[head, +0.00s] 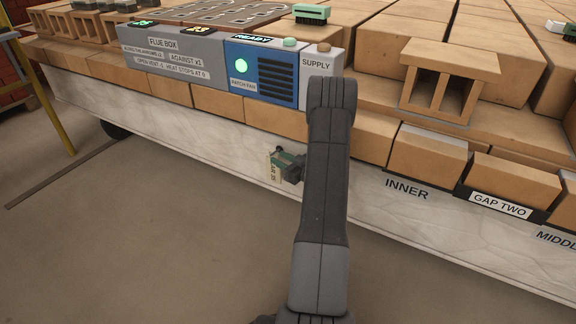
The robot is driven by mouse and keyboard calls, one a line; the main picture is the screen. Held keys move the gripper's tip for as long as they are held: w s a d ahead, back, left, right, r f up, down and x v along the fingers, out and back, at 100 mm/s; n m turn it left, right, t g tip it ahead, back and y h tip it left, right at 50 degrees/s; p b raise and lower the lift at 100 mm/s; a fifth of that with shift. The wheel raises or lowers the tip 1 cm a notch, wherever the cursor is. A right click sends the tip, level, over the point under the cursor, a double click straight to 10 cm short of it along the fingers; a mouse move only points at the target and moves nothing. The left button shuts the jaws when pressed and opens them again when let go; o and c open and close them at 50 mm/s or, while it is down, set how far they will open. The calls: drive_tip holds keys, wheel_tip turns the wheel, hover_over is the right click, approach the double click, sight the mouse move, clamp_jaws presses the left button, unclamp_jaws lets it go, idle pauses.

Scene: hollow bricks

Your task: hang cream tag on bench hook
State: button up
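My gripper (283,164) is in front of the pale front face of the bench (200,135), just left of my arm. A small cream tag (273,173) with dark lettering is upright at its fingertips, and the fingers look shut on it. The lettering is too small to read fully. I cannot make out the bench hook; it may be hidden behind my gripper, the tag or my arm. I cannot tell whether the tag touches the bench face.
A grey flue box (160,68), a blue panel (240,85) and a supply box (318,75) stand on the bench above. Bricks line its edge, with a hollow brick (447,85) at right. A yellow post (45,95) stands at left. The floor in front is clear.

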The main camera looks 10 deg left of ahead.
clamp_jaws()
drive_tip(key=shift+r, duration=0.45)
drive_tip(key=shift+s, duration=0.1)
idle(0.4)
drive_tip(key=s+a, duration=0.2)
drive_tip(key=s, duration=0.5)
drive_tip(key=shift+a+r+b, duration=0.3)
drive_tip(key=shift+r+b, duration=0.1)
idle(0.9)
